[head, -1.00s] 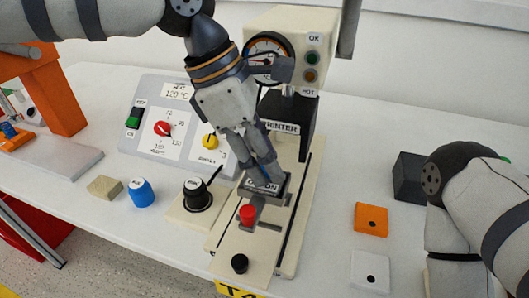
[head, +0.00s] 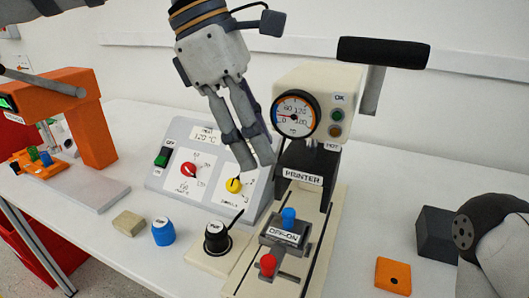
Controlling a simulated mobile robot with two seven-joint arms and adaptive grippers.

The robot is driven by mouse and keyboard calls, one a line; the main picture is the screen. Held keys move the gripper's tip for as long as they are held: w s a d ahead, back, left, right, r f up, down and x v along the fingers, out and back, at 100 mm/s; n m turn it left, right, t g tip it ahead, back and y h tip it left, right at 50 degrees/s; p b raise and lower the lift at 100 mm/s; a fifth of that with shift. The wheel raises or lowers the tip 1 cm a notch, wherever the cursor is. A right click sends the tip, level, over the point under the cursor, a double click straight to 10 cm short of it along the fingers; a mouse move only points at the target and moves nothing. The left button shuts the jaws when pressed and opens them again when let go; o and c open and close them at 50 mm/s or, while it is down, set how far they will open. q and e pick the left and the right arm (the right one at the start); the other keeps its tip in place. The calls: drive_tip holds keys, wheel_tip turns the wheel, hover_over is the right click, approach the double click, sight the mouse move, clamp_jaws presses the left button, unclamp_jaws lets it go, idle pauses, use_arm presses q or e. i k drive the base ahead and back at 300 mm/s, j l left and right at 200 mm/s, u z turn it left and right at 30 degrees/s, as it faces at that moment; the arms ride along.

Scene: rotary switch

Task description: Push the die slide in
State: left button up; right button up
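The printer's die slide (head: 283,236) is a grey carriage with a label, a blue knob (head: 288,217) at its back and a red knob (head: 267,264) at its front. It sits in the cream slotted base (head: 330,237) in front of the dark printer head (head: 306,157). My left gripper (head: 258,162) hangs above the grey control panel, behind and left of the slide and apart from it. Its fingers point down, with the tips close together and nothing seen between them. My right arm shows at the lower right edge; its gripper is out of view.
A black selector dial (head: 217,236) stands left of the slide, with a blue cap (head: 163,231) and a tan block (head: 128,224) beyond. The control panel (head: 207,153) stands behind them. A dark block (head: 436,232) and an orange plate (head: 393,276) lie to the right.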

sight(270, 262)
drive_tip(key=k, duration=1)
